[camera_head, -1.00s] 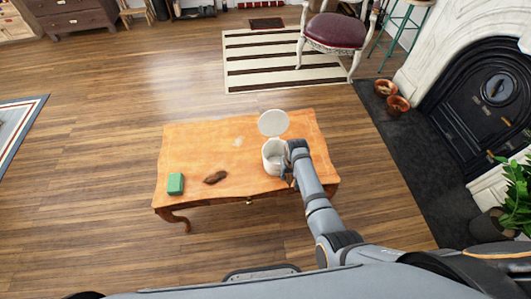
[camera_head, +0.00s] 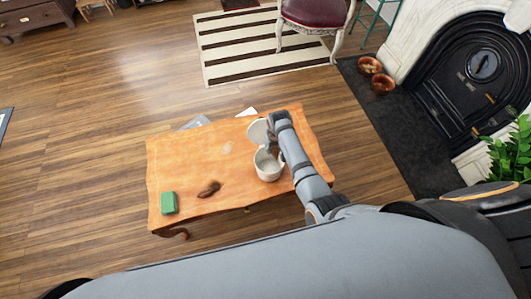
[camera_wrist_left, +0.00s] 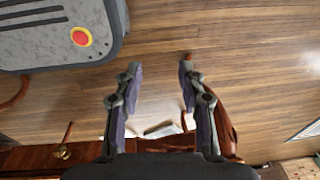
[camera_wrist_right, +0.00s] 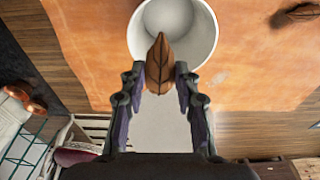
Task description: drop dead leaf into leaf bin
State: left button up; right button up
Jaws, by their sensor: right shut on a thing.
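My right gripper (camera_wrist_right: 156,78) is shut on a brown, veined dead leaf (camera_wrist_right: 158,62), whose tip points up in the right wrist view. The white round leaf bin (camera_wrist_right: 205,40) is open, and the leaf overlaps its near rim in that view. In the head view the bin (camera_head: 268,172) stands on the table with its lid (camera_head: 258,132) raised; my right gripper (camera_head: 275,151) is at its opening, partly hidden by my wrist. My left gripper (camera_wrist_left: 158,72) is open and empty, seen in the left wrist view only.
A brown object (camera_head: 209,189) and a green block (camera_head: 168,203) lie on the wooden table (camera_head: 185,155), left of the bin. The table between them is clear. A chair (camera_head: 318,15), the black fireplace (camera_head: 480,75) and a plant (camera_head: 512,150) stand farther off.

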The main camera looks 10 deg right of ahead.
jog(key=f+b, duration=0.3)
jog(key=shift+s, duration=0.25)
notch_tip(320, 180, down, 3)
jog(key=b, duration=0.3)
jog(key=shift+w+r, duration=0.1)
jog(key=shift+r, duration=0.05)
pick_arm(q)
notch_tip(320, 180, down, 6)
jog(key=s, duration=0.2)
jog(key=shift+f, duration=0.25)
pick_arm(e)
jog(key=o, duration=0.8)
